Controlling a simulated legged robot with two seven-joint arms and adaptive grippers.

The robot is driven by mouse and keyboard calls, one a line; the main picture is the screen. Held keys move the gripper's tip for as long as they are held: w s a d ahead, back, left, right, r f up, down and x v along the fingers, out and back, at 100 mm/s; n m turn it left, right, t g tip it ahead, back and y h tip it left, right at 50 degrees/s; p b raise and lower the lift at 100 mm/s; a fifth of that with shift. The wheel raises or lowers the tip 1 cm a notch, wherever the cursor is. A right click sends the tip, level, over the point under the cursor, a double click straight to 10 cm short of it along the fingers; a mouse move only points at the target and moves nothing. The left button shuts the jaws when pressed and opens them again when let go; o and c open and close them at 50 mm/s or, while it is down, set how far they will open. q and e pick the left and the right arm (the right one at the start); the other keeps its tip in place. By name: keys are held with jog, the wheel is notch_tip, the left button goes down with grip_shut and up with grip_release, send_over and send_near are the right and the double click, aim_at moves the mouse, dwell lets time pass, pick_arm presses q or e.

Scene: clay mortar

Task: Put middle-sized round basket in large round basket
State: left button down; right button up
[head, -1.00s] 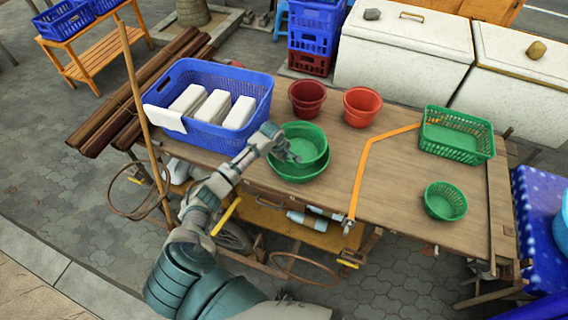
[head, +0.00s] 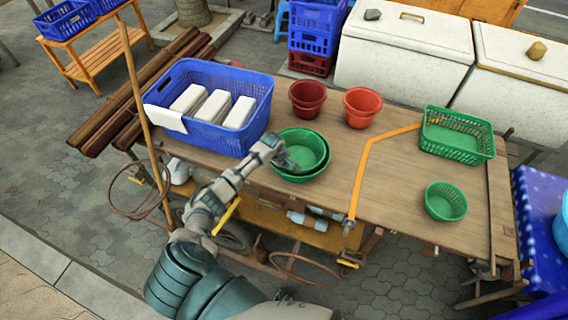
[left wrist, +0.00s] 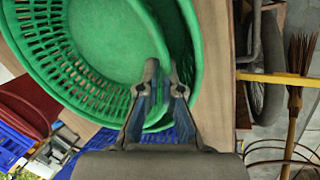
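The middle-sized round basket (head: 300,144) is green and sits inside the large round basket (head: 304,177), also green, near the front edge of the wooden table. It looks slightly off-centre, toward the far left of the large one. My left gripper (head: 288,163) is at the near-left rim of the middle-sized basket. In the left wrist view, the fingers of my left gripper (left wrist: 163,76) are closed over the rim of the middle-sized basket (left wrist: 110,45), with the large basket's rim (left wrist: 191,45) beside it. Whether the middle-sized basket rests on the bottom is hidden. My right gripper is not in view.
A blue crate (head: 235,137) with white blocks stands left of the baskets. Red pots (head: 307,96) and an orange-red pot (head: 361,107) stand behind. A small green round basket (head: 445,202) and a green rectangular basket (head: 457,150) are to the right.

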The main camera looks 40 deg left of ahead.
pick_arm(q)
jog(key=c, duration=1.6)
grip_release()
jog(key=shift+a, duration=0.1)
jog(key=shift+r, duration=0.5)
jog(key=v, duration=1.2)
